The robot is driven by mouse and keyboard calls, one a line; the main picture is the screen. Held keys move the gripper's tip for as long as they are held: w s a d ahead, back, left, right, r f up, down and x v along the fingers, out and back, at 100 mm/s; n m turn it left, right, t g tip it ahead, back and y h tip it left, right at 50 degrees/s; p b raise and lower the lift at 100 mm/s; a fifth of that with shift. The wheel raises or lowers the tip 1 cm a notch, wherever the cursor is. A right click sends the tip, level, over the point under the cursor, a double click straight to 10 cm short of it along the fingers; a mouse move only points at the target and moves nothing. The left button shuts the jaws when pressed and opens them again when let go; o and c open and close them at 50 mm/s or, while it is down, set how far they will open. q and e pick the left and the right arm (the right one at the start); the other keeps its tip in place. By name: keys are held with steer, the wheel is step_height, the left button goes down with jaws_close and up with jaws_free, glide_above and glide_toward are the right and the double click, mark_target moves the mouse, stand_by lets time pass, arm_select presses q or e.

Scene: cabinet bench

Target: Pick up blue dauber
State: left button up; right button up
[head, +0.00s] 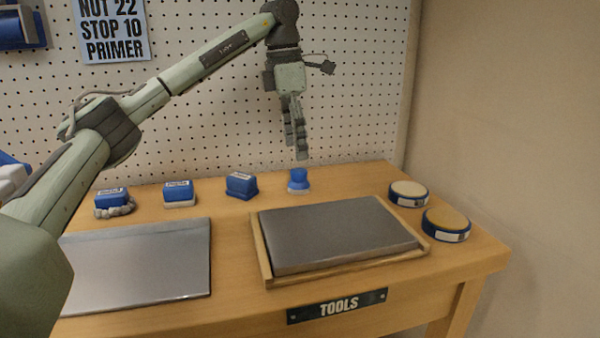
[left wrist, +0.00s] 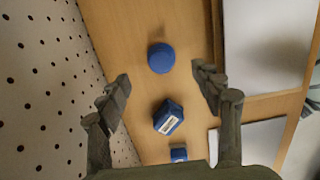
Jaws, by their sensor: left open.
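The blue dauber (head: 298,180) is a small round blue piece standing upright on the wooden bench, behind the grey slab. My left gripper (head: 301,156) points down above it, with a small gap between them. In the left wrist view the dauber (left wrist: 161,58) appears as a blue disc beyond the fingertips, between their lines. The left gripper (left wrist: 160,82) is open and holds nothing. My right gripper is in neither view.
A blue block (head: 241,185) stands left of the dauber, with more labelled blue blocks (head: 179,193) further left. The grey slab (head: 340,232) lies in a wooden frame in front. Two round blue-rimmed pads (head: 408,194) sit at right. A pegboard (head: 350,60) rises behind.

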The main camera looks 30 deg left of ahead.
mark_target(298, 170)
arm_select(q)
steer(key=shift+w+f, duration=0.1)
steer(key=shift+w, duration=0.05)
steer(key=f, duration=0.6)
steer(key=shift+d+f, duration=0.1)
steer(key=shift+d, duration=0.1)
steer(key=shift+f, duration=0.6)
steer(key=c, duration=1.2)
steer(key=shift+c, duration=0.2)
steer(key=shift+w+r, duration=0.1)
steer(key=shift+r, duration=0.05)
